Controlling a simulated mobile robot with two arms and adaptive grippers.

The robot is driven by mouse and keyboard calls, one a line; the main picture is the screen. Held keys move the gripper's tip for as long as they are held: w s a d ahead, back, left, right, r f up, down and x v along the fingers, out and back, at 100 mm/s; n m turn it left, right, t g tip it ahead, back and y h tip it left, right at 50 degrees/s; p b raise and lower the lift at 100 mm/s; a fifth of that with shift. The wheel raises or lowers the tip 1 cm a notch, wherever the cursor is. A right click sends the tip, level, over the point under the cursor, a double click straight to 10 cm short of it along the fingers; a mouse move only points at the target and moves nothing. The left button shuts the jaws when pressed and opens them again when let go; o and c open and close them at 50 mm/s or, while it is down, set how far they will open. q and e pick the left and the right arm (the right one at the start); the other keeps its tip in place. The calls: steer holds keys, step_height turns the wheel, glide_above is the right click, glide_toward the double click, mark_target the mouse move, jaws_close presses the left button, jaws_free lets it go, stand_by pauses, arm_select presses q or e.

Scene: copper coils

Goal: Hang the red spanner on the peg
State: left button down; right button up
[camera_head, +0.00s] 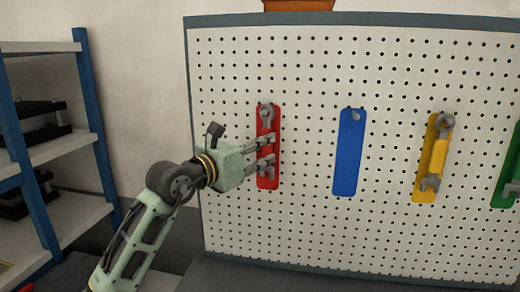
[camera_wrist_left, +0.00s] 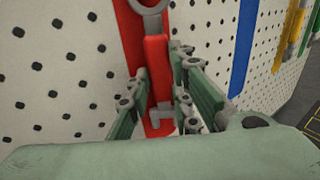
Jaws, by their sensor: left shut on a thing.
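The red spanner (camera_wrist_left: 157,75) is upright against the red strip (camera_head: 262,180) on the pegboard, its grey ring end (camera_head: 267,114) at the top and its open jaw low down. My left gripper (camera_head: 270,152) is shut on its red handle, one finger on each side, as the left wrist view also shows. The ring end is near the top of the red strip. I cannot tell whether the ring is around the peg, since the peg is not clear. My right gripper is in neither view.
The white pegboard (camera_head: 305,220) also bears a blue strip (camera_head: 348,155) with a bare peg near its top, a yellow strip (camera_head: 420,185) with a yellow spanner (camera_head: 439,155), and a green strip (camera_head: 505,185) at the right edge. A blue-framed shelf (camera_head: 85,120) stands at the left.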

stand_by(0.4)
arm_select(q)
steer(key=c, duration=1.5)
jaws_free()
steer(key=shift+s, duration=0.1)
